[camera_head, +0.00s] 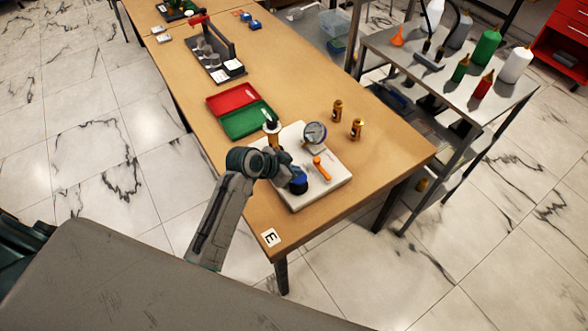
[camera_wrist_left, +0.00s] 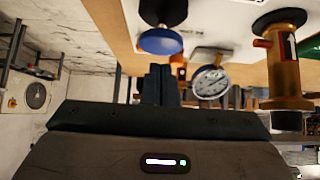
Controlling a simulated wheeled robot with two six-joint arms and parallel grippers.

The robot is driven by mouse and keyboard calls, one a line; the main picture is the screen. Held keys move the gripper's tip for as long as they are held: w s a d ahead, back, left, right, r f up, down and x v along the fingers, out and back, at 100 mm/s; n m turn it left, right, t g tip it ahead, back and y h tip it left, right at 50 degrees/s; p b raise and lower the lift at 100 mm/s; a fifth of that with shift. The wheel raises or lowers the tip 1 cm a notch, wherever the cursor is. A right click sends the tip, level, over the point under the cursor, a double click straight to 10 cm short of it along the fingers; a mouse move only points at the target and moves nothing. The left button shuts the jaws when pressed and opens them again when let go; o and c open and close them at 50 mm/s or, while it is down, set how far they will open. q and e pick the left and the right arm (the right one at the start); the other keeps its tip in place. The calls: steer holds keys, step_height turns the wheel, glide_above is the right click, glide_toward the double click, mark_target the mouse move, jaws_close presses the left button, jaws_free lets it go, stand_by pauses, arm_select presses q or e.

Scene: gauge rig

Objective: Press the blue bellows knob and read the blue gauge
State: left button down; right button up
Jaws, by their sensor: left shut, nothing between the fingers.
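The blue bellows knob (camera_head: 298,186) sits on a white base plate (camera_head: 335,184) near the table's front end. The round blue-rimmed gauge (camera_head: 315,132) stands behind it on the same plate; its dial is too small to read. My left gripper (camera_head: 288,172) is at the knob's left and partly covers it. In the left wrist view, which looks upside down, the shut fingers (camera_wrist_left: 160,84) appear close to the blue knob (camera_wrist_left: 160,41), with no clear contact. The gauge face (camera_wrist_left: 211,83) shows beside the fingers, its reading unclear. My right gripper is not in view.
An orange lever (camera_head: 321,168) stands right of the knob. A black-topped brass post (camera_head: 271,130) stands behind my gripper. Brass cylinders (camera_head: 356,129) stand right of the plate, and a red-and-green tray (camera_head: 246,119) lies behind. The table's right front corner is clear.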

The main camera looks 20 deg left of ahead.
mark_target(299, 178)
arm_select(q)
steer(key=shift+s+f, duration=0.1)
steer(key=shift+f, duration=0.65)
steer(key=shift+f+b, duration=0.6)
steer(key=shift+f, duration=0.8)
steer(key=shift+r, duration=0.1)
